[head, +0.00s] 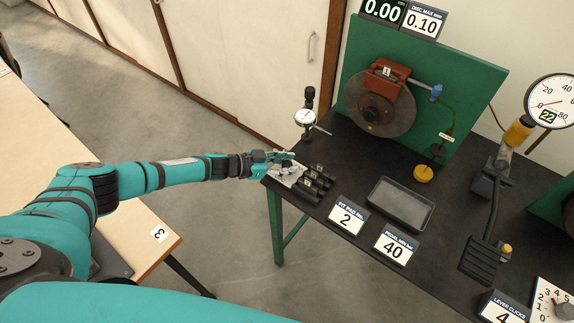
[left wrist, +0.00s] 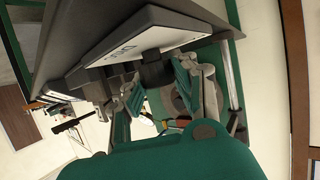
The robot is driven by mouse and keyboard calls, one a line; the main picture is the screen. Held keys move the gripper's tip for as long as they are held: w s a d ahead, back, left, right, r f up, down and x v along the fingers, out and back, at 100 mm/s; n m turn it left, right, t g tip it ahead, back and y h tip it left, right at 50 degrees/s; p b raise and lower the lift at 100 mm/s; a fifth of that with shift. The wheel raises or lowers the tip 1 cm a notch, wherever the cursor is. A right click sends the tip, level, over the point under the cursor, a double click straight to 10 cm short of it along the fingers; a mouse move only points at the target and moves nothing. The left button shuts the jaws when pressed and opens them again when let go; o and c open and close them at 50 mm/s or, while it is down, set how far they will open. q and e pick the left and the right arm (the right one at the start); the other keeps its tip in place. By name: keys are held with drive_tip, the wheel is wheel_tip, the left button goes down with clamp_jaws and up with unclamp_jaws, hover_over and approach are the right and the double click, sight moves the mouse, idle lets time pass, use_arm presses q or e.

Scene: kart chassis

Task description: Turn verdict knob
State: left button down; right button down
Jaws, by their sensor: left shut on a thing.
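My left gripper (head: 283,157) reaches over the near left corner of the black bench, at a pale panel (head: 287,174). In the left wrist view the panel's light face (left wrist: 150,42) shows close up, with small markings too blurred to read. A dark knob (left wrist: 155,70) stands out from that face, between the two fingers of my left gripper (left wrist: 160,92). The fingers are shut on the knob, which I take for the verdict knob. In the head view the gripper hides the knob, so its pointing direction cannot be told. My right gripper is not in view.
Dark brake pads (head: 316,180) lie just right of the panel. A dial gauge (head: 305,118) stands behind. A grey tray (head: 400,204), number cards (head: 348,215), a pedal (head: 482,258) and a brake disc (head: 380,108) are further right. Floor is clear left of the bench.

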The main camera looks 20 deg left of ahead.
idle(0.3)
use_arm(q)
drive_tip(key=c, duration=1)
unclamp_jaws()
drive_tip(key=v, duration=1.2)
drive_tip(key=shift+w+a, duration=0.1)
drive_tip(key=shift+a, duration=0.05)
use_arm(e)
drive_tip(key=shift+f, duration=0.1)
